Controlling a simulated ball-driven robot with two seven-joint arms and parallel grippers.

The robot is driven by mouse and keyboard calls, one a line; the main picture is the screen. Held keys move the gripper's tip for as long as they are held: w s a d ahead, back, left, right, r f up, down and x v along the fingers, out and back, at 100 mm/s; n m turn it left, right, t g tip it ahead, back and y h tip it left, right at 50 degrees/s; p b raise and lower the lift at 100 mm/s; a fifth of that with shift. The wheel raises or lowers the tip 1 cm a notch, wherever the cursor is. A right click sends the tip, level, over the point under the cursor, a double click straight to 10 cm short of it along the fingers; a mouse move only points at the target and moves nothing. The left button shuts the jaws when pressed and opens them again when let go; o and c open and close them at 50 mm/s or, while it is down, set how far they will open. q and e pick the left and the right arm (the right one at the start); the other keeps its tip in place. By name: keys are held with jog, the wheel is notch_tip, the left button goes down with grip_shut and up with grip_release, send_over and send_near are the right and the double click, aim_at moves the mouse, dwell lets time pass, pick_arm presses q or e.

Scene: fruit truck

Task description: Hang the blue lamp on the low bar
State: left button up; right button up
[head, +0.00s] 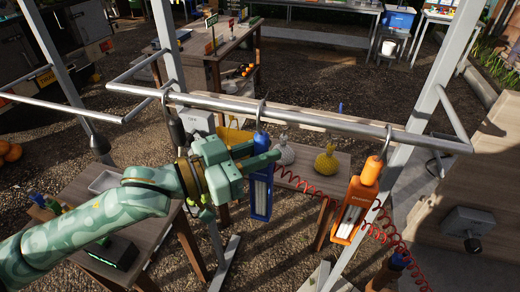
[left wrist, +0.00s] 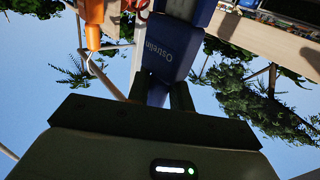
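The blue lamp (head: 261,190) is upright in the middle of the head view, with its wire hook (head: 262,108) at the long metal bar (head: 320,124). I cannot tell whether the hook bears on the bar. My left gripper (head: 256,156) has its fingers on either side of the lamp's upper body and looks shut on it. In the left wrist view the blue lamp (left wrist: 172,45) fills the gap between the fingers (left wrist: 163,92). Another bar (head: 60,104) runs at the left. My right gripper is not in view.
An orange lamp (head: 354,205) hangs right of the blue one, near a coiled red cable (head: 300,181). Behind are a wooden table with a grey pineapple-shaped item (head: 284,153) and a yellow one (head: 326,160). Slanted metal posts (head: 425,110) flank the bar.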

pick_arm(q)
jog(key=o, duration=0.5)
